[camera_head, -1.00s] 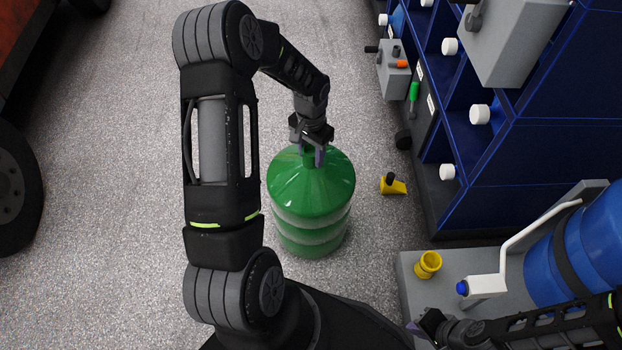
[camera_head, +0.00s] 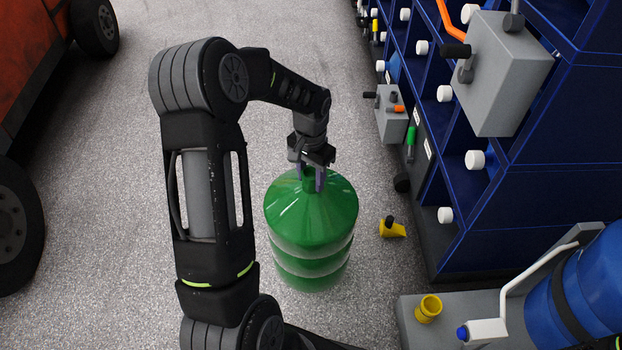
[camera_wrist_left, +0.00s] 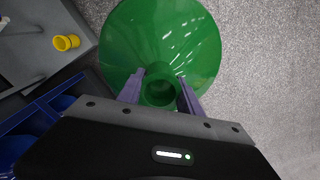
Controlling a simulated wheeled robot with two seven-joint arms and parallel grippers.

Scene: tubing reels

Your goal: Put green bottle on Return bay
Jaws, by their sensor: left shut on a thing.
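The large green bottle (camera_head: 311,225) is upright in the middle of the head view, over the grey speckled floor. Its base is low in the picture, and I cannot tell whether it touches the floor. My left gripper (camera_head: 311,178) is shut on the bottle's neck from above. In the left wrist view the green bottle (camera_wrist_left: 160,40) fills the top middle, with its neck between the two fingers of the left gripper (camera_wrist_left: 160,92). My right gripper is out of view. No thing marked as the Return bay can be made out.
A blue shelf rack (camera_head: 520,190) with white knobs and grey boxes stands at the right. A yellow piece (camera_head: 392,229) lies on the floor beside it. A grey bench holds a yellow cup (camera_head: 428,309) and a blue cylinder (camera_head: 585,300). A red vehicle is at the left; floor ahead is clear.

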